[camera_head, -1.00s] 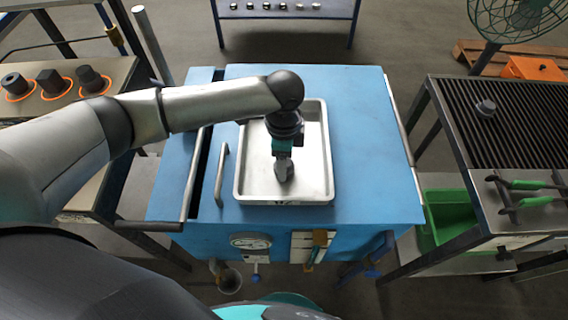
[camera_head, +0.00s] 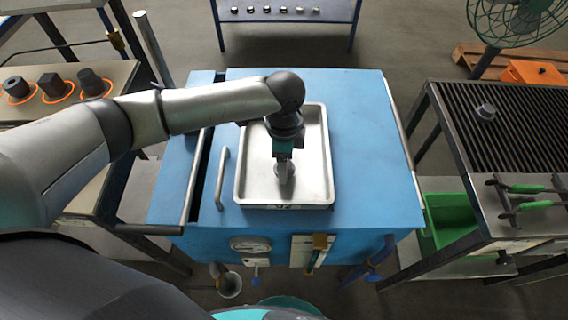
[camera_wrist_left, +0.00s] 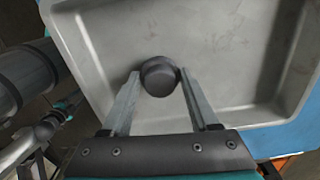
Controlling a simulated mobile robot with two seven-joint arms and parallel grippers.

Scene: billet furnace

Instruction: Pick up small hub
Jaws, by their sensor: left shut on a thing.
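The small hub (camera_wrist_left: 159,76) is a dark, short round piece, seen in the left wrist view between the two fingertips. My left gripper (camera_head: 284,172) points down over the shallow metal tray (camera_head: 316,192) on the blue cabinet and is shut on the hub. In the head view the hub shows only as a small grey shape at the fingertips. The tray also shows in the left wrist view (camera_wrist_left: 225,40). I cannot tell whether the hub touches the tray floor. My right gripper is not in view.
A bench at left holds several dark parts on orange rings (camera_head: 53,84). A slatted table (camera_head: 510,140) at right carries a small grey part (camera_head: 486,111) and green-handled tongs (camera_head: 530,188). The blue cabinet top (camera_head: 365,140) is clear right of the tray.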

